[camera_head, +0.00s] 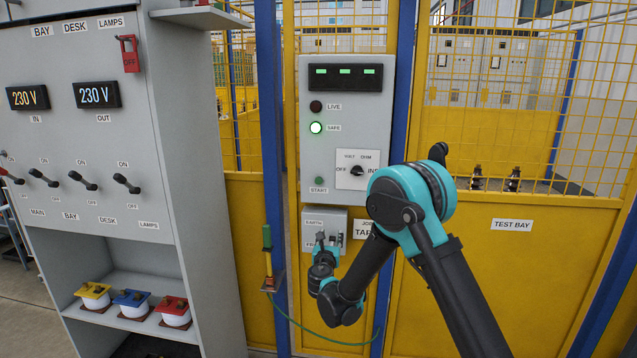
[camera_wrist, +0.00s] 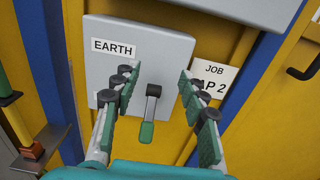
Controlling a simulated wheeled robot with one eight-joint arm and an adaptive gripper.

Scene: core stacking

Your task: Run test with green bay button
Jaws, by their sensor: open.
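The grey test panel (camera_head: 346,100) on the yellow fence has a small green START button (camera_head: 319,181) at its lower left. Its SAFE lamp (camera_head: 316,128) is lit; the LIVE lamp (camera_head: 316,107) is dark. A selector knob (camera_head: 357,170) sits beside the button, its setting hard to read. Below is the EARTH box (camera_head: 310,217), also in the wrist view (camera_wrist: 110,72). Its green-handled lever (camera_wrist: 147,131) hangs down. My gripper (camera_head: 324,240) is in front of this box, below the button. In the wrist view my gripper (camera_wrist: 159,80) is open, fingers either side of the lever.
A grey switch cabinet (camera_head: 95,190) stands left, showing 230 V, with a red tag on its LAMPS side. A green-and-yellow rod (camera_head: 268,258) with a green cable stands between cabinet and gripper. A JOB tag (camera_wrist: 215,78) is right of the EARTH box. A blue post (camera_head: 270,120) rises left of the panel.

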